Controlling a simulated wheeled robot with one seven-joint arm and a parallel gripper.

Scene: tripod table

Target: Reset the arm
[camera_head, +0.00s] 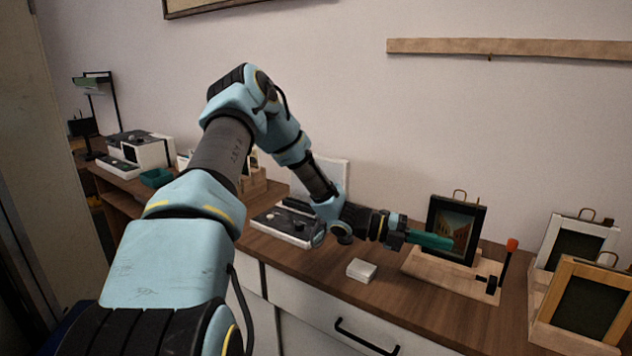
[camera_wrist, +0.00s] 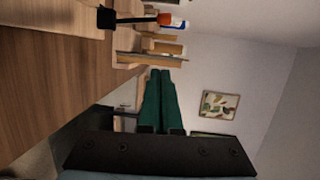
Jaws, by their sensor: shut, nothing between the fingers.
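My arm reaches across the head view from the lower left to the wooden counter (camera_head: 335,303). My gripper (camera_head: 450,242) has green fingers, is shut and holds nothing. In the head view it points right, overlapping the lower part of a dark framed picture (camera_head: 463,218) on a wooden stand (camera_head: 425,270). I cannot tell whether it touches the picture. In the wrist view the gripper's green fingers (camera_wrist: 161,80) lie close together, with wooden frame edges (camera_wrist: 150,58) just past their tips.
A small white box (camera_head: 361,270) lies on the counter below my wrist. An orange-tipped lever (camera_head: 511,246) stands right of the picture. A white frame (camera_head: 575,243) and a wooden frame (camera_head: 585,305) stand at right. A grey-white device (camera_head: 287,224) sits behind my forearm.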

